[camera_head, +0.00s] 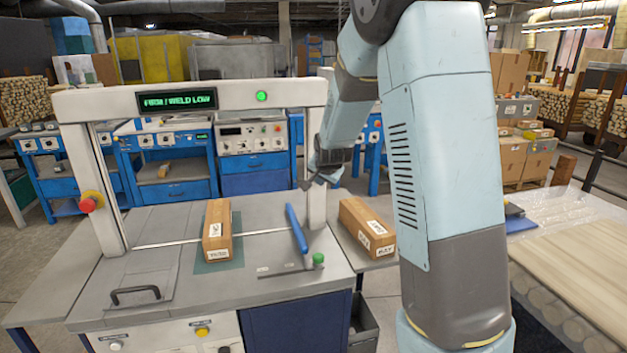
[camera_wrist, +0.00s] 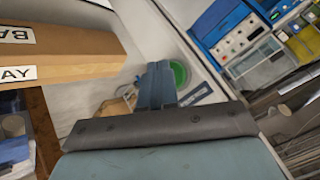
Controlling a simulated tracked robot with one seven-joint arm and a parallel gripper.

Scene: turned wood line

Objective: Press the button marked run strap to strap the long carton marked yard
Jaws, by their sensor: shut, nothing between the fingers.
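A long brown carton (camera_head: 217,230) lies on the strapping machine's bed (camera_head: 170,285), under the arch; its end label is too small to read surely. My gripper (camera_head: 307,184) is shut and empty beside the arch's right post (camera_head: 316,150). In the wrist view the shut fingers (camera_wrist: 156,82) stand in front of a round green button (camera_wrist: 179,74) on a pale surface, partly covering it. A plate beside the button (camera_wrist: 197,93) is unreadable. I cannot tell whether the fingers touch the button. The arch display (camera_head: 175,102) reads FIRM / WELD LOW, with a green lamp (camera_head: 261,96) lit.
A second carton (camera_head: 367,228), labelled BAY, lies right of the machine and shows close in the wrist view (camera_wrist: 75,55). A blue bar (camera_head: 297,228) and green-topped knob (camera_head: 318,259) stand on the bed. A red stop button (camera_head: 88,204) is on the left post.

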